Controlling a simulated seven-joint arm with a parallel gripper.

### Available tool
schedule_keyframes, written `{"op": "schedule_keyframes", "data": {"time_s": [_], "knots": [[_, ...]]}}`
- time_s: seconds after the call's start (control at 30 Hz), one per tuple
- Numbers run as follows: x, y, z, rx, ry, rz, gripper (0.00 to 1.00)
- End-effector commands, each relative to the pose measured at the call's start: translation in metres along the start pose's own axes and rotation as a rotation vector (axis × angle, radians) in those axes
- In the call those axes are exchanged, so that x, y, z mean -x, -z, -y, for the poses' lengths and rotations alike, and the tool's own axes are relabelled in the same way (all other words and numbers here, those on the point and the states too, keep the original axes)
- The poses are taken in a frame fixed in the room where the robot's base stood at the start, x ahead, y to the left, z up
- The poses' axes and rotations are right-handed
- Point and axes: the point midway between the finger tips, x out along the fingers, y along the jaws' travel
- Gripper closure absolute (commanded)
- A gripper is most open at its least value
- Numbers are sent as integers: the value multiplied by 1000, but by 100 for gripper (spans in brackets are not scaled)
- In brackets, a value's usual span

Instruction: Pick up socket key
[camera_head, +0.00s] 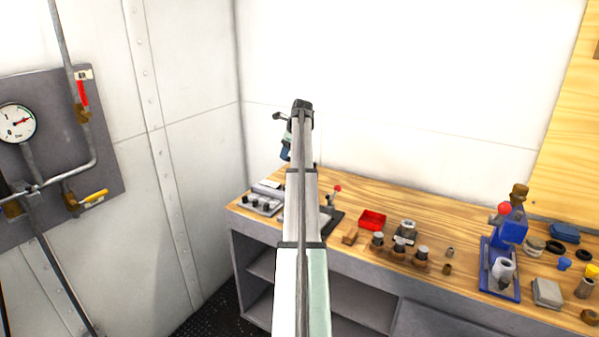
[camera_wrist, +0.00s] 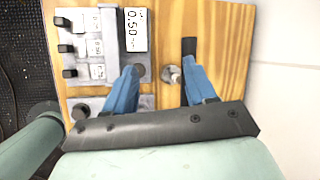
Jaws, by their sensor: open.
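My gripper (camera_wrist: 160,72) points down over the wooden bench top in the wrist view, its two blue fingers apart. A small round grey metal piece (camera_wrist: 172,75) shows between the fingers, close to the right one; it may be the socket key, but I cannot tell. A dark upright shape (camera_wrist: 189,46) shows at the right fingertip; whether it belongs to the finger or to an object is unclear. In the head view my gripper (camera_head: 286,150) is mostly hidden behind my arm, above the bench's left end.
A grey panel with several black knobs and white labels (camera_wrist: 137,29) lies left of the fingers; it also shows in the head view (camera_head: 262,203). Farther right on the bench (camera_head: 470,222) stand a red tray (camera_head: 372,220), a block with metal sockets (camera_head: 400,252) and a blue press (camera_head: 508,235). White walls stand behind.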

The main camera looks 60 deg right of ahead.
Motion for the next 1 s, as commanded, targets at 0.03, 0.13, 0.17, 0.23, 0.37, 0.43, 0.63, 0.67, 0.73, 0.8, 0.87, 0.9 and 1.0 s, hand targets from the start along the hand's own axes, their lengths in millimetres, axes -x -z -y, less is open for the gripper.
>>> {"op": "schedule_keyframes", "data": {"time_s": [0.03,0.13,0.17,0.23,0.37,0.43,0.63,0.67,0.73,0.8,0.87,0.9,1.0], "knots": [[15,16,13,-42,7,-8,44],[35,38,26,-107,13,-21,44],[39,43,29,-120,15,-23,44],[46,51,33,-144,17,-28,44],[48,56,36,-160,17,-31,44],[43,57,36,-160,17,-31,44],[16,57,36,-159,16,-31,44],[11,57,36,-159,16,-31,44],[-2,58,36,-159,16,-31,44],[-14,58,36,-158,16,-31,44],[-23,58,36,-158,17,-31,44],[-28,58,37,-158,17,-31,44],[-35,58,36,-158,17,-31,44]]}}
